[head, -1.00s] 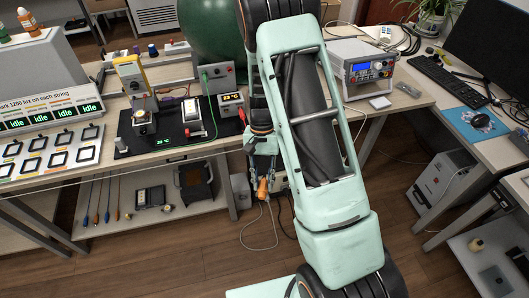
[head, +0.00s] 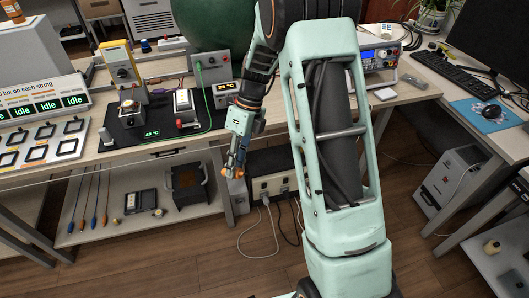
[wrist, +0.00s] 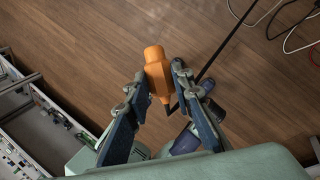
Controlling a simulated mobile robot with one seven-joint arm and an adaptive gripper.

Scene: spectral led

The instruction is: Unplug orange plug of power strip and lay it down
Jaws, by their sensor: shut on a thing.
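My gripper (wrist: 157,84) is shut on the orange plug (wrist: 155,68), which sits between the two fingers in the wrist view, over the wooden floor. A dark cord runs from near the plug. In the head view my gripper (head: 233,164) hangs pointing down beside the bench, with the orange plug (head: 225,173) at its tips. The power strip (head: 275,186), a beige box with a row of sockets, stands to the right of the plug and apart from it. A white plug and a dark cord are at its front.
A lower shelf (head: 110,226) with cables, a black tray (head: 141,201) and a dark box (head: 190,184) is left of my gripper. The bench top (head: 180,146) with instruments is above. The wooden floor (head: 190,262) in front is mostly open, with loose cords near the strip.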

